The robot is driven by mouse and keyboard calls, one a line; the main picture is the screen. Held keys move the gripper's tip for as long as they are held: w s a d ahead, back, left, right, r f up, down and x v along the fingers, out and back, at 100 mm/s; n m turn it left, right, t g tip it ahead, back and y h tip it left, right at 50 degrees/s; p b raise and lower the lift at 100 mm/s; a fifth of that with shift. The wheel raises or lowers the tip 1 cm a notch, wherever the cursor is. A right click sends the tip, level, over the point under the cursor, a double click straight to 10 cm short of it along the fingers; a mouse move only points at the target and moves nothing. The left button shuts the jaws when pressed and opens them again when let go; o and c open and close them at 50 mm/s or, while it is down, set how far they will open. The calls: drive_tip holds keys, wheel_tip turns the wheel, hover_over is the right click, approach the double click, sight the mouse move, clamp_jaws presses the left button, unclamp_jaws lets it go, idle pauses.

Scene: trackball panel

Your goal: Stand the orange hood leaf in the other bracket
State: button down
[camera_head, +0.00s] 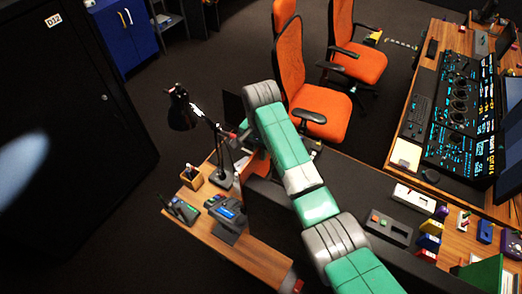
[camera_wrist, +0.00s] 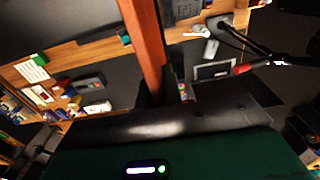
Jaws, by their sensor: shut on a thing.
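The orange hood leaf (camera_wrist: 147,40) shows in the wrist view as a long, narrow strip running from the top edge down to my gripper. My gripper (camera_wrist: 162,92) is shut on its near end, and its dark fingers are only partly visible. In the head view my arm reaches over the small wooden desk, and its grey wrist hides most of the gripper. An orange patch (camera_head: 257,164) shows beside the wrist there, probably part of the leaf. I cannot make out either bracket clearly in these views.
A black desk lamp (camera_head: 184,110), a pen cup (camera_head: 191,177) and desk phones (camera_head: 229,214) stand on the small desk. A dark partition (camera_head: 275,212) runs beside it. Orange chairs (camera_head: 318,108) stand behind. The console desk (camera_head: 398,157) is at right.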

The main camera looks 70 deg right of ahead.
drive_tip(key=shift+f+b, duration=0.85)
drive_tip(key=shift+f, duration=1.45)
drive_tip(key=c, duration=1.5)
unclamp_jaws()
drive_tip(key=shift+r, duration=0.1)
wheel_tip(320, 180, up, 8)
drive_tip(key=shift+f+b, duration=0.1)
drive_tip(key=shift+b, duration=0.55)
